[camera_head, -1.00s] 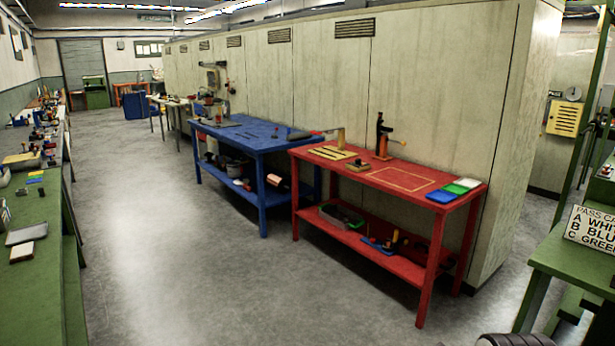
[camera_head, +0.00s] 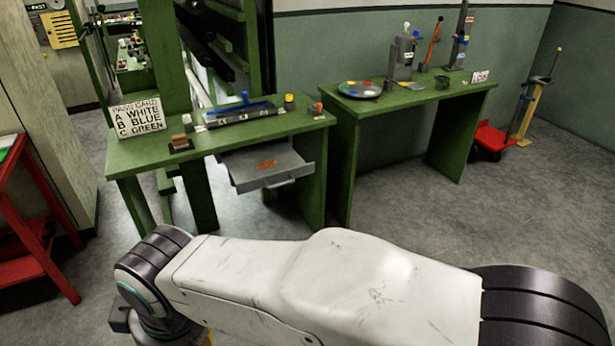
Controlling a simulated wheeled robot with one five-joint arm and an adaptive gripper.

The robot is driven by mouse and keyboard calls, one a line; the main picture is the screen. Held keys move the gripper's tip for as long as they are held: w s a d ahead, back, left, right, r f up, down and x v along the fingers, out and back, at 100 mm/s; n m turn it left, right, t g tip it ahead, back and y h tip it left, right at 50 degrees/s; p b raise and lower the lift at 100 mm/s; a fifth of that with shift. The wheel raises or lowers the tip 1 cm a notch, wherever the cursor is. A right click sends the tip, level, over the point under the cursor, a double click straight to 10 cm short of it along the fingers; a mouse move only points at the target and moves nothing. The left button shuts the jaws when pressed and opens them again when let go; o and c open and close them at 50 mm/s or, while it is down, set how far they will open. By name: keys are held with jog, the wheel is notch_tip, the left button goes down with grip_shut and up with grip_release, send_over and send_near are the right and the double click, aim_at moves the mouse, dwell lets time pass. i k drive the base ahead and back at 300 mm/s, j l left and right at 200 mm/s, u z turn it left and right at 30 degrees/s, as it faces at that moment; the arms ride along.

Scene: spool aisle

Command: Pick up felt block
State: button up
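A small brown block (camera_head: 179,140) sits on a dark flat base near the front left of the green bench. It may be the felt block, but it is too small to be sure. My white arm crosses the lower part of the view, with its wrist at the lower left. My gripper is not in view, so its fingers cannot be seen.
The green bench (camera_head: 225,139) holds a pass card sign (camera_head: 138,116), a blue-handled device (camera_head: 242,109) and small pots. An open grey drawer (camera_head: 265,165) juts out below. A second green table (camera_head: 415,97) stands right; a red bench (camera_head: 32,240) is left.

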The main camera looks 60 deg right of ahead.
aim_at(179, 141)
jog(key=z, duration=1.9)
